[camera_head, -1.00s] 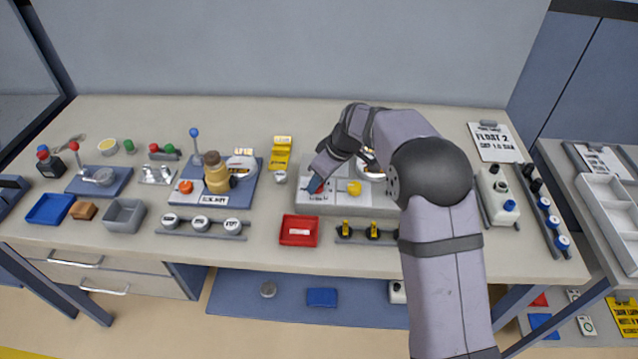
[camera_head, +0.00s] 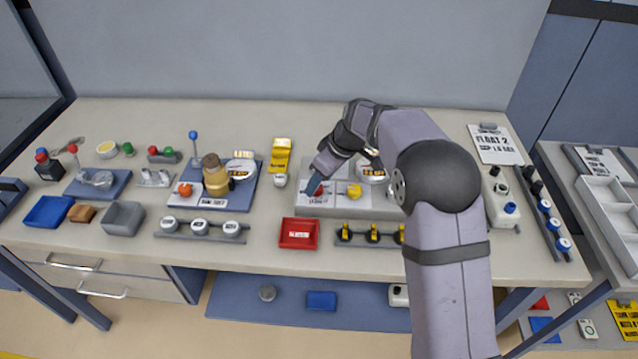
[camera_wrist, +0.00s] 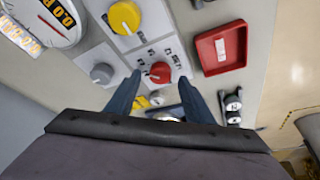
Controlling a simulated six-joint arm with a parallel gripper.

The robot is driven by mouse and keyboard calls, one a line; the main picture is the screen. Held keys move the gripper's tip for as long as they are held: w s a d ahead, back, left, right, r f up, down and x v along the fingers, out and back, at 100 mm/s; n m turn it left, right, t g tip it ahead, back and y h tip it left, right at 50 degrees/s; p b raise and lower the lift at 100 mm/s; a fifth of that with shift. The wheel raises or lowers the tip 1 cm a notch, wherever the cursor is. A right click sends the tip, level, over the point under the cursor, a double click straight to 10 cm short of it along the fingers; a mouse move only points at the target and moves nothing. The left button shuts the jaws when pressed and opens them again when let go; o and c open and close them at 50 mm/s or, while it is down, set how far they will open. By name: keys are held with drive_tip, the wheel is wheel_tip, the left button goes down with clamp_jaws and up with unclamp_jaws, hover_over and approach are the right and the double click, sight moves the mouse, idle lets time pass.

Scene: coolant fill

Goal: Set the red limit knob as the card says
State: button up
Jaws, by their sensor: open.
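The red limit knob (camera_wrist: 159,72) sits on a white plate with printed marks around it, on the grey panel (camera_head: 318,205). It also shows in the head view (camera_head: 317,190), partly hidden by my gripper. In the wrist view my gripper (camera_wrist: 158,92) is open, with one finger on each side of the red knob's near side. I cannot tell whether the fingers touch it. The card (camera_head: 496,144) lies at the back right of the bench; its large top line looks like "FLOAT 2", and the line below is too blurred to read surely.
A yellow knob (camera_head: 354,191) and a white-faced gauge (camera_head: 372,172) are on the same panel, with a grey knob (camera_wrist: 102,73) beside them. A red tray (camera_head: 298,233) lies in front of the panel.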

drive_tip(key=shift+b+v, duration=0.7)
drive_tip(key=shift+v, duration=2.2)
drive_tip(key=shift+d+f, duration=0.1)
drive_tip(key=s+d+f+m+h, duration=0.1)
drive_tip(key=s+d+f+m, duration=0.2)
drive_tip(key=s, duration=0.7)
drive_tip(key=s+d+f+m+g+h, duration=0.1)
drive_tip(key=s+d+f+m, duration=0.2)
drive_tip(key=s+d, duration=0.5)
drive_tip(key=s+d+f+m+g+h, duration=0.1)
drive_tip(key=s+d+f+m, duration=0.2)
drive_tip(key=s, duration=0.9)
drive_tip(key=d+m, duration=0.2)
drive_tip(key=d, duration=0.1)
drive_tip(key=shift+s+d+h, duration=0.2)
drive_tip(key=shift+s+h, duration=0.1)
drive_tip(key=shift+f, duration=0.15)
